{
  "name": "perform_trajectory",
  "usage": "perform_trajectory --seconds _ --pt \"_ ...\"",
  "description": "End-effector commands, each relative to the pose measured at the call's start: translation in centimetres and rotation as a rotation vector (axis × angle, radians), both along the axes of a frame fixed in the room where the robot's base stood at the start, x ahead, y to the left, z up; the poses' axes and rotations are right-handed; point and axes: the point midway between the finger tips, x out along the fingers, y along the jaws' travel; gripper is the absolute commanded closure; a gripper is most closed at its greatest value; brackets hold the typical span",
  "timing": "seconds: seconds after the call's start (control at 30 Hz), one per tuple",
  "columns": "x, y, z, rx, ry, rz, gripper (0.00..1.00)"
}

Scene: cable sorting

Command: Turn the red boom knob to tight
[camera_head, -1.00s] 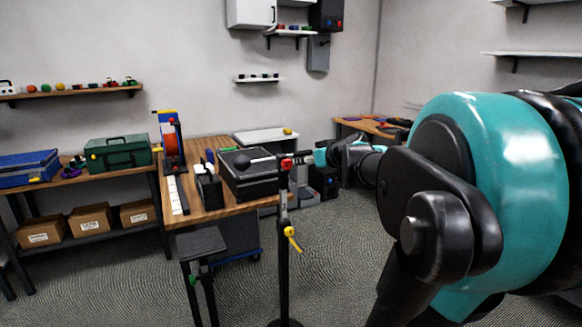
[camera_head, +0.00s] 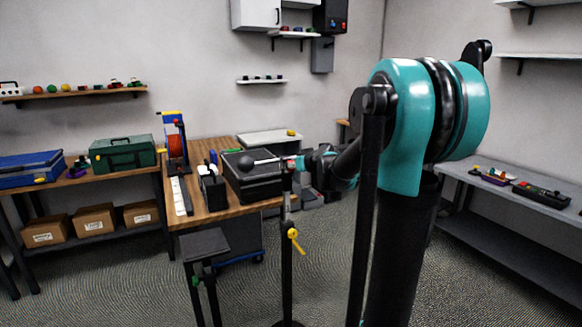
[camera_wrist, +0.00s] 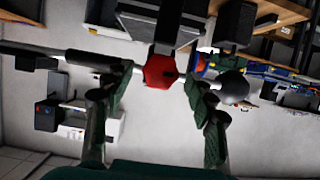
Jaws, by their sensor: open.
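The red boom knob (camera_wrist: 160,71) shows in the wrist view, close ahead and between the fingers of my gripper (camera_wrist: 158,80). The fingers are apart, with one on each side of the knob; I cannot tell whether either touches it. In the head view the red knob (camera_head: 289,163) is small, at the top of a black stand (camera_head: 286,262) beside the workbench. My gripper there (camera_head: 299,163) is at the knob's right, mostly hidden by its small size. The knob's setting is not readable.
A dark ball (camera_head: 246,163) sits at the boom's end, over a black case on the wooden bench (camera_head: 205,220). A yellow lever (camera_head: 293,235) sticks out lower on the stand. A small black stool-like stand (camera_head: 205,245) is left of it. Floor at right is clear.

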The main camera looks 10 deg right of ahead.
Motion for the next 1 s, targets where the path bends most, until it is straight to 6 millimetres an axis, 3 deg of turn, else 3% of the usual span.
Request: perform_trajectory --seconds 0.2,0.57,1.0 --pt "1.7 0.5 -0.7 0.0 0.0 -0.001 0.44" --pt "1.9 0.6 -0.9 0.0 0.0 -0.001 0.44" --pt "1.9 0.6 -0.8 0.0 0.0 -0.001 0.94"
